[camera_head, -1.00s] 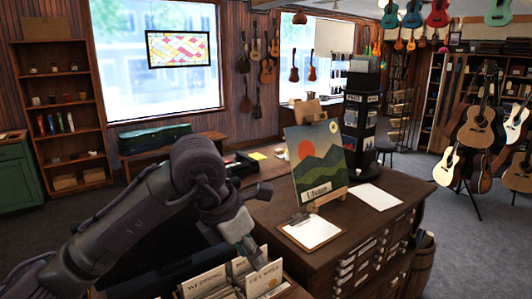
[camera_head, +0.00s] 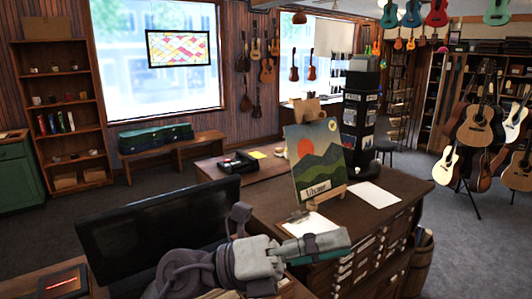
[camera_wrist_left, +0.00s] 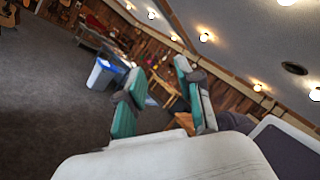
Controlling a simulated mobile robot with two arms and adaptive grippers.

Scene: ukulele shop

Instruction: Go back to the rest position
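My left gripper (camera_head: 336,243) is low in the middle of the head view, pointing right, with its arm coming up from the bottom edge. It overlaps the front of the dark wooden drawer cabinet (camera_head: 381,211) in the picture; I cannot tell the gap between them. In the left wrist view the two teal-padded fingers (camera_wrist_left: 160,80) stand apart with nothing between them, so the gripper is open and empty. My right gripper is in no view.
A black monitor (camera_head: 140,235) stands left of my arm. A clipboard (camera_head: 308,227), a landscape picture on a stand (camera_head: 318,161) and a white sheet (camera_head: 376,195) are on the cabinet. Guitars on stands (camera_head: 481,126) are at the right.

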